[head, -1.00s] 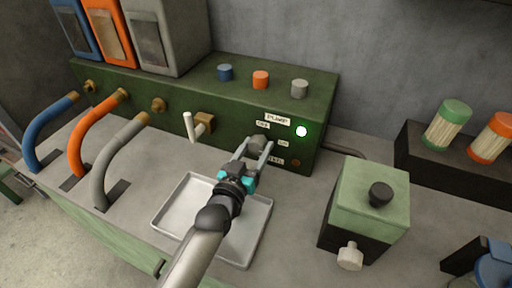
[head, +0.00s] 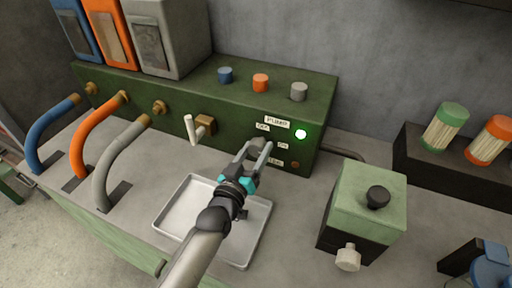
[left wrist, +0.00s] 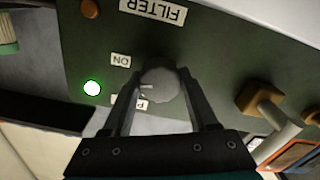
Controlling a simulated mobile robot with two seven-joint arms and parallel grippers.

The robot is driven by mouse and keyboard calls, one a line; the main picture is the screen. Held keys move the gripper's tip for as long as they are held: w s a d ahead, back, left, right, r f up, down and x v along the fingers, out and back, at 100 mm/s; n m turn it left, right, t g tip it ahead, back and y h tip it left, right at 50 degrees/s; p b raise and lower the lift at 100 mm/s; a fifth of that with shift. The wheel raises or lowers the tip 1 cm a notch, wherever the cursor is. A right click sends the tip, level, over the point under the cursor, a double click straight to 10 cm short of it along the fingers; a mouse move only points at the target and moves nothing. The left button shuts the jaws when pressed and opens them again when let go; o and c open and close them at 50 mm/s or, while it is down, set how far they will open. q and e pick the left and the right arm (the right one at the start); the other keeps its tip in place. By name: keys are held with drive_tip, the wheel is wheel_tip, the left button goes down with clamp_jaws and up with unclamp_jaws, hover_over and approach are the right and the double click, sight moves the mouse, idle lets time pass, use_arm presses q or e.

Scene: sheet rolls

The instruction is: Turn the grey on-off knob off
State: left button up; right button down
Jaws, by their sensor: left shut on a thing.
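The grey on-off knob (head: 257,146) sits on the front face of the green pump box (head: 180,110). It also shows in the left wrist view (left wrist: 160,84), with a pale mark on its face. My left gripper (head: 256,158) has its two fingers on either side of the knob and is shut on it. An ON label (left wrist: 121,60) and a partly covered label lie beside the knob in the left wrist view. The round lamp (head: 301,134) near the PUMP label glows green-white. My right gripper is not in view.
A shallow metal tray (head: 185,205) lies below my left arm. A white-handled tap (head: 193,129) sticks out left of the knob. A pale green box with a black knob (head: 368,190) stands to the right. Blue, orange and grey hoses are at the left.

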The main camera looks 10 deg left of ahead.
use_arm(q)
drive_tip(key=n+p, duration=0.1)
drive_tip(key=n, duration=0.2)
drive_tip(key=shift+n, duration=0.4)
drive_tip(key=n, duration=0.3)
drive_tip(key=shift+n+p, duration=0.3)
drive_tip(key=n, duration=0.3)
drive_tip(key=shift+n, duration=0.3)
drive_tip(key=shift+n+b, duration=0.3)
drive_tip(key=shift+n, duration=2)
drive_tip(key=o, duration=1.4)
drive_tip(key=shift+c, duration=0.2)
drive_tip(key=s+a, duration=0.1)
drive_tip(key=s, duration=0.4)
drive_tip(key=s+a, duration=0.1)
drive_tip(key=s, duration=0.4)
drive_tip(key=s+a, duration=0.1)
drive_tip(key=s, duration=0.4)
drive_tip(key=shift+p, duration=0.3)
